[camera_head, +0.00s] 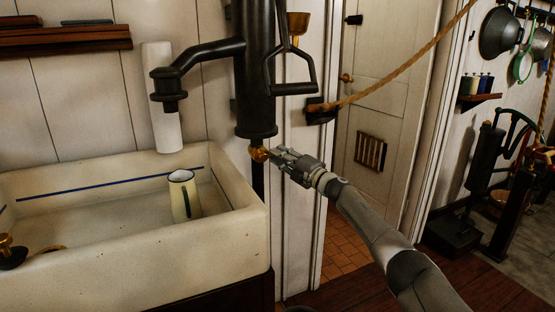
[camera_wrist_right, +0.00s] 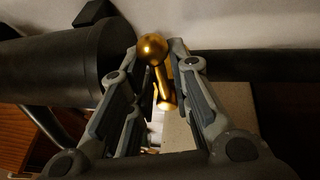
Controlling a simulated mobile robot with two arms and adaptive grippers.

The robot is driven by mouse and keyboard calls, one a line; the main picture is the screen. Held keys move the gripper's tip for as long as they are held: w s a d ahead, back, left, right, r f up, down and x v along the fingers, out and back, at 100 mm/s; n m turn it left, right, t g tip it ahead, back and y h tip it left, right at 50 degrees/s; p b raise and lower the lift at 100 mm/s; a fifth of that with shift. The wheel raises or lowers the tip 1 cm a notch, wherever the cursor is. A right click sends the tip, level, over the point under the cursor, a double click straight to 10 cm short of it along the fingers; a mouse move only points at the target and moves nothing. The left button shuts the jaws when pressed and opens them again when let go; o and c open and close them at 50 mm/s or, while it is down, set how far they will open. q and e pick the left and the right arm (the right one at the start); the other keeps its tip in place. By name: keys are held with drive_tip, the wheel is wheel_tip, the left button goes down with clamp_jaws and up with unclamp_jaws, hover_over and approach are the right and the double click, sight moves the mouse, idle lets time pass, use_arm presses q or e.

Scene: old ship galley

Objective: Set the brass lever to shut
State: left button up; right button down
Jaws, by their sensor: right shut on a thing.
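The brass lever (camera_head: 259,154) shows at the foot of the black pump body (camera_head: 255,70), beside the sink's right rim. In the right wrist view it is a brass ball (camera_wrist_right: 153,48) with a short brass stem between the fingers. My right gripper (camera_head: 276,156) reaches in from the right and is shut on the lever near its ball end. The gripper's fingers (camera_wrist_right: 150,85) stand on both sides of the stem. The lever's pivot is mostly hidden. My left gripper is not in view.
The white sink (camera_head: 110,262) stands to the left, with an enamel jug (camera_head: 183,195) inside. A black pipe (camera_head: 258,185) runs down below the pump. The tiled floor (camera_head: 343,245) there looks clear.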

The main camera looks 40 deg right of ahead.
drive_tip(key=shift+r, duration=0.1)
drive_tip(key=c, duration=1.5)
unclamp_jaws()
drive_tip(key=v, duration=1.2)
